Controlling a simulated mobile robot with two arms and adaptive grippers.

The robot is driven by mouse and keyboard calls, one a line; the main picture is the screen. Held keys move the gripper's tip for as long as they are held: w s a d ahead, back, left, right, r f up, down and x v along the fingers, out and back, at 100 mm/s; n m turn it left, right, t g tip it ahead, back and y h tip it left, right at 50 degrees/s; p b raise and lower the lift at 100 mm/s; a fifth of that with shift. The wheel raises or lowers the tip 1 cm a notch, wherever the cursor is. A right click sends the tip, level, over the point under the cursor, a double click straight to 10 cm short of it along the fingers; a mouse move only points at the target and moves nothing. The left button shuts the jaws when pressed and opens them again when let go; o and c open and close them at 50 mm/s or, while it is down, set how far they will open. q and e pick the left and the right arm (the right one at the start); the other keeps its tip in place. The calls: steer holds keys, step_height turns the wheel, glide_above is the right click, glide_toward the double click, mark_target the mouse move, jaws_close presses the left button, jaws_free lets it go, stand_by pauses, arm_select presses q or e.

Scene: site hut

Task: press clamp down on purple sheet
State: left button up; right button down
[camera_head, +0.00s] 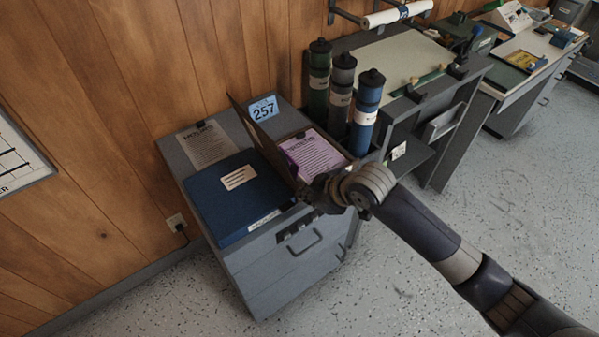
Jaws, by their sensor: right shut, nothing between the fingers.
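My right gripper (312,192) is shut and empty at the near edge of the open file, just in front of the sheet. The arm hides the file's near right corner. My left gripper is not in view.
A closed blue box file (236,198) lies left of the open one, with a printed sheet (207,144) behind it. Green, grey and blue tubes (365,115) stand upright to the right, close to the open file. A drafting desk (385,65) stands beyond them. The floor at right is clear.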

steer(key=w+d+r+n, duration=0.1)
steer(key=w+r+n, duration=0.2)
steer(key=r, duration=0.3)
steer(key=shift+w+d+r+n+h, duration=0.3)
steer(key=shift+w+h, duration=0.1)
steer(key=shift+w, duration=0.15)
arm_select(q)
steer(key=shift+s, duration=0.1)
arm_select(e)
steer(key=shift+f, duration=0.1)
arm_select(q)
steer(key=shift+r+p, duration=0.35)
arm_select(e)
steer(key=x, duration=1)
steer(key=shift+s+a, duration=0.1)
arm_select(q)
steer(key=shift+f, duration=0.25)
arm_select(e)
steer(key=shift+d+g+y, duration=0.3)
steer(key=shift+g+y, duration=0.1)
arm_select(q)
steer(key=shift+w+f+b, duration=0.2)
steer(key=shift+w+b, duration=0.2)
steer(key=shift+b, duration=0.05)
arm_select(e)
steer(key=shift+w+d+m+g+y, duration=0.3)
steer(key=shift+w+m+y, duration=0.1)
steer(key=shift+y, duration=0.1)
